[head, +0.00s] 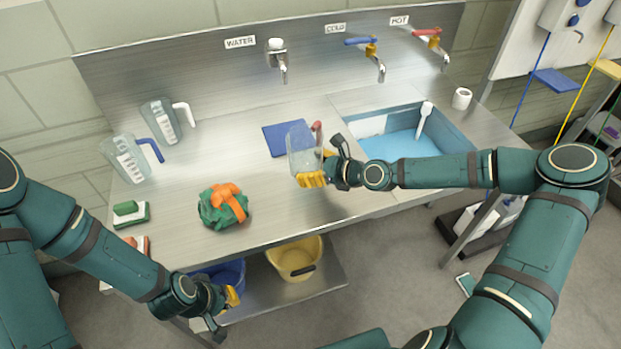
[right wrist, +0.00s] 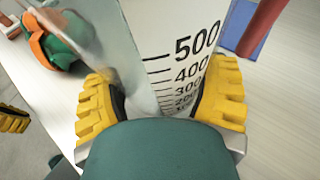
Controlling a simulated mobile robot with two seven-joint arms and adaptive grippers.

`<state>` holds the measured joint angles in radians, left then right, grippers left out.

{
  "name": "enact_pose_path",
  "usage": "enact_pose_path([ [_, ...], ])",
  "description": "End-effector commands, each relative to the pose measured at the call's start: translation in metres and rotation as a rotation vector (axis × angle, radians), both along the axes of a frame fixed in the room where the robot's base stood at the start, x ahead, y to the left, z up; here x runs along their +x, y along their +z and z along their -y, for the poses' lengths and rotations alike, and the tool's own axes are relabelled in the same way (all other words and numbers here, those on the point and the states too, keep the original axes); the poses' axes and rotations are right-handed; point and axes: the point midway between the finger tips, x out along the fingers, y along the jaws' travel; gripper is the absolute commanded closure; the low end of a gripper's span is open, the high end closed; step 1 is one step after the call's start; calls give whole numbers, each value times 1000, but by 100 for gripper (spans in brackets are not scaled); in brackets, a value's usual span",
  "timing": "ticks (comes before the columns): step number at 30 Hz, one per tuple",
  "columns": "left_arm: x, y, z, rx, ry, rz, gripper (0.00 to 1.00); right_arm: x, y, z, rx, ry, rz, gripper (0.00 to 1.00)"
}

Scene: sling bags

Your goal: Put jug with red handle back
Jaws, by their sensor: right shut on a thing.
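The clear jug with the red handle (head: 303,145) is in the grip of my right gripper (head: 312,178), over the middle of the counter in the head view. Its red handle is on the far right side. In the right wrist view, the yellow fingers press both sides of the jug (right wrist: 165,45), whose black scale faces me. I cannot tell whether its base touches the counter. My left gripper (head: 228,298) is low in front of the counter's front edge, away from the jug. Its finger gap does not show clearly.
A white-handled jug (head: 160,122) and a blue-handled jug (head: 125,160) stand at the left. A blue board (head: 284,138) lies behind the held jug. A green-orange cloth (head: 222,207) lies left of it. A blue sink (head: 385,125) is right. Taps line the back.

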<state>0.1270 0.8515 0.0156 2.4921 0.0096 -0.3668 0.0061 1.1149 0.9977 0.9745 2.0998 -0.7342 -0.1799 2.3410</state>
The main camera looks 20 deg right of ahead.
Motion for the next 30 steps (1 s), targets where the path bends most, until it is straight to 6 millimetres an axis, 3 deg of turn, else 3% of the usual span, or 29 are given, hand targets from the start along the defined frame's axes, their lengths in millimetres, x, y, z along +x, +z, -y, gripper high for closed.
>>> enact_pose_path([
  [9,-2,-7,0,-1,-4,-5,100,0,-37,0,1,0,0,69],
  [22,-3,-9,0,-2,-4,-6,100,0,-42,0,1,-1,0,69],
  [23,-3,-8,0,-2,-4,-6,100,0,-41,0,0,0,0,12],
  [24,-3,-8,0,-2,-4,-6,100,0,-41,0,0,0,0,0],
  [30,-3,-8,0,-2,-4,-6,100,0,-41,0,0,0,0,0],
])
